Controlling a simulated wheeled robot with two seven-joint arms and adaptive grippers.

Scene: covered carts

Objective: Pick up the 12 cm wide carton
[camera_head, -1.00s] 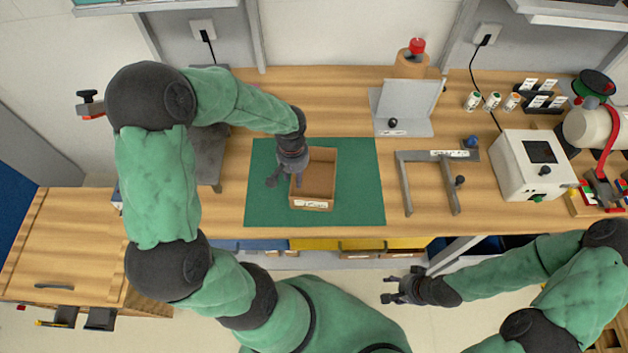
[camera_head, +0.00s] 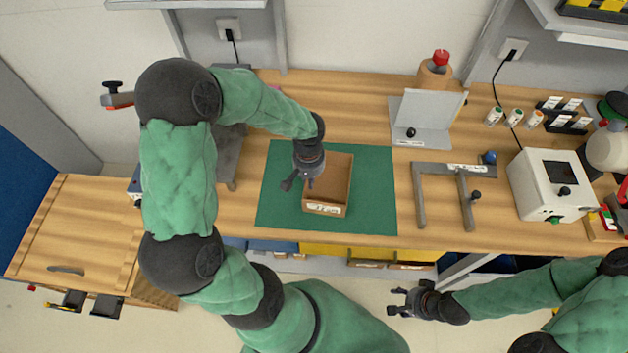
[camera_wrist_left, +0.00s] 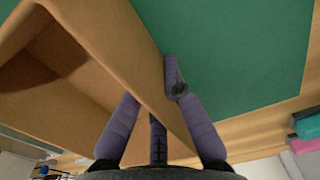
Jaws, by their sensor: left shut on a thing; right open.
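The carton (camera_head: 326,209) is an open-topped brown box with a white label on its near side. It is at the green mat (camera_head: 373,190) in the head view; I cannot tell whether it is lifted off it. My left gripper (camera_head: 299,184) is shut on the carton's left wall, one finger inside and one outside. In the left wrist view the carton's wall (camera_wrist_left: 125,50) runs between the fingers. The carton's inside looks empty where it shows. My right gripper (camera_head: 402,302) is open and empty, in front of the bench at the lower right.
A grey metal frame (camera_head: 419,200) lies right of the mat, with a white box-shaped device (camera_head: 550,190) beyond it. A grey stand (camera_head: 425,125) is behind. Coloured bins (camera_head: 330,250) sit under the bench edge. Bare wood separates mat and frame.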

